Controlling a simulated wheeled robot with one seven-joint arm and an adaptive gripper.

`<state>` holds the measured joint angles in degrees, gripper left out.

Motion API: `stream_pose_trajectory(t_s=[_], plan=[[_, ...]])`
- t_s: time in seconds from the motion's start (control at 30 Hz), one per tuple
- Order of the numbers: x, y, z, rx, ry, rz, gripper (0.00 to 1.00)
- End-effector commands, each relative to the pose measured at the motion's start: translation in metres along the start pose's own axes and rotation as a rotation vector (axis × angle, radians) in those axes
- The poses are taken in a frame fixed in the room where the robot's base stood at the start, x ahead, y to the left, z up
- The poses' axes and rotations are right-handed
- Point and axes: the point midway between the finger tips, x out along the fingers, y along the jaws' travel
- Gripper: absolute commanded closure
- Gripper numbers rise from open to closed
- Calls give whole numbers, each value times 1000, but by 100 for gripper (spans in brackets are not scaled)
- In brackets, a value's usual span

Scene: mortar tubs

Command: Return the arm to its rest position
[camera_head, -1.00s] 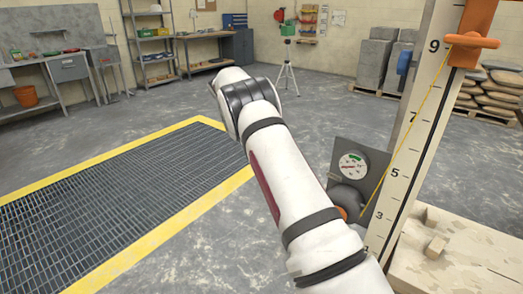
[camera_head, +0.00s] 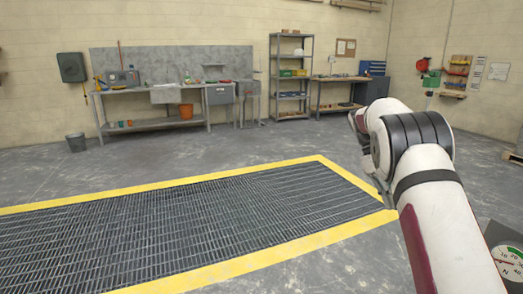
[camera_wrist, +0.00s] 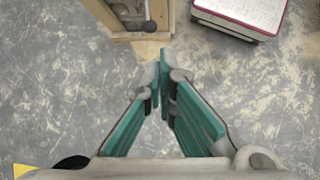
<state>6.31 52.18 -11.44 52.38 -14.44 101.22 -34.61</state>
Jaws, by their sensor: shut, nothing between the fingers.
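My gripper (camera_wrist: 162,85) shows in the wrist view with its teal-lined fingers meeting at the tips, shut and empty. It points down over bare, stained grey floor, just short of the near edge of a wooden frame. In the head view my white arm reaches in from the lower right and bends at a black-ringed joint.
A floor grating with a yellow border (camera_head: 290,248) lies at left and centre. A workbench (camera_head: 165,120), a shelf unit (camera_head: 291,80) and a grey bucket (camera_head: 76,142) stand by the wall. The wrist view shows the wooden frame (camera_wrist: 122,35) and a red-edged box (camera_wrist: 235,18).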

Motion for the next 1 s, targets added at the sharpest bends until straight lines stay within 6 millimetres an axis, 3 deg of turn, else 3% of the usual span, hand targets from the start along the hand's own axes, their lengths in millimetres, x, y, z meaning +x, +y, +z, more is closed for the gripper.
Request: stream_pose_trajectory(t_s=[0.03,0.2,0.5,0.77,1.0], plan=[[-14,-7,16,15,33,-4,100],[-43,-37,64,61,129,-25,100],[-66,-103,148,132,289,-63,100],[-55,-170,216,187,418,-97,100],[-18,-232,268,239,529,-127,100]])
